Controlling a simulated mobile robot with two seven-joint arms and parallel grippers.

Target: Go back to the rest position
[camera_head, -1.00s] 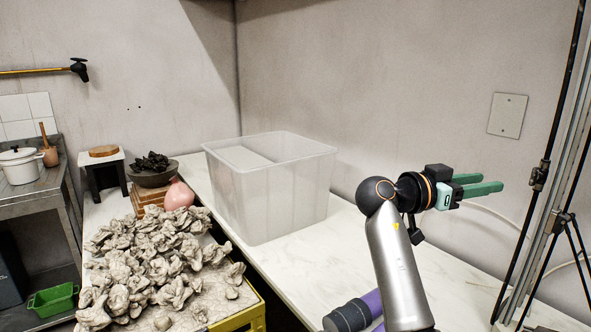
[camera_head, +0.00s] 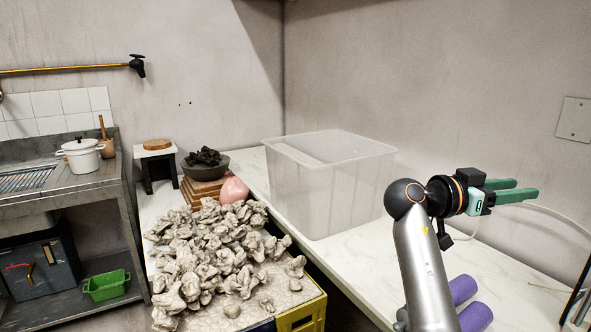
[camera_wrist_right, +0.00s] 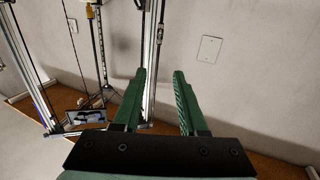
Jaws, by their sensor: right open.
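My right gripper (camera_head: 518,191) is raised at the right of the head view, its two green fingers pointing right. In the right wrist view its fingers (camera_wrist_right: 160,95) are parallel and apart, with nothing between them. It hangs in the air over the right part of the white marble-like worktop (camera_head: 400,255), to the right of the clear plastic bin. My left gripper is in neither view.
A translucent bin (camera_head: 330,190) stands on the worktop in the corner. A heap of grey clay lumps (camera_head: 215,255) lies at its left, near a pink vase (camera_head: 234,189) and a dark bowl (camera_head: 206,168). Purple rolls (camera_head: 470,305) are below my right arm. Stand poles (camera_wrist_right: 152,60) show in the wrist view.

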